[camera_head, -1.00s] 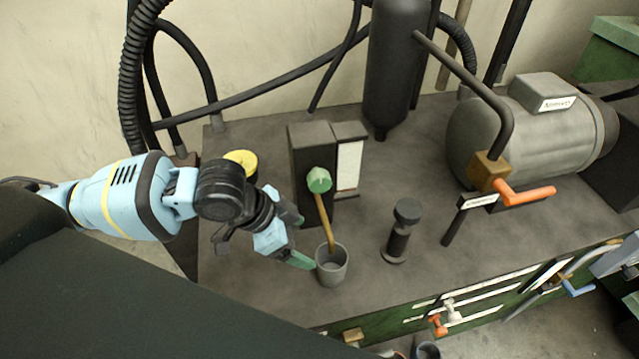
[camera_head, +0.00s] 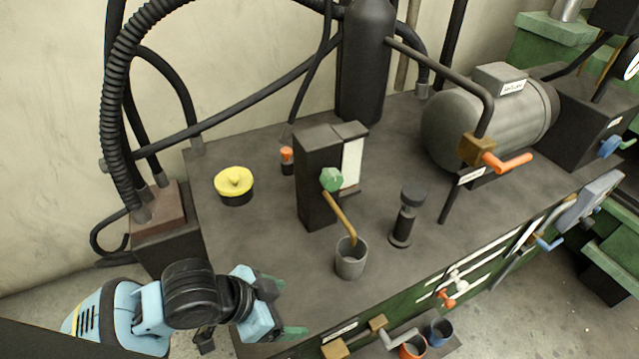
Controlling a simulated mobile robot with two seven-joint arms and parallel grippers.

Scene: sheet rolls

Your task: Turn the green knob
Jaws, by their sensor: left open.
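The green knob (camera_head: 331,179) sits on the front of a dark upright box (camera_head: 316,200) with a pale strip on its side. A brass spout (camera_head: 343,216) runs down from below the knob into a grey cup (camera_head: 351,260) on the bench. My left gripper (camera_head: 285,306) is open, with green-tipped fingers and nothing between them. It is at the bench's front left edge, below and left of the knob and apart from it. My right gripper is not in view.
A yellow-capped pot (camera_head: 234,185), an orange-topped peg (camera_head: 287,160) and a black post (camera_head: 405,215) stand on the dark bench (camera_head: 265,240). A grey motor (camera_head: 490,115) with an orange lever (camera_head: 508,162) is at the right. Bench between gripper and box is clear.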

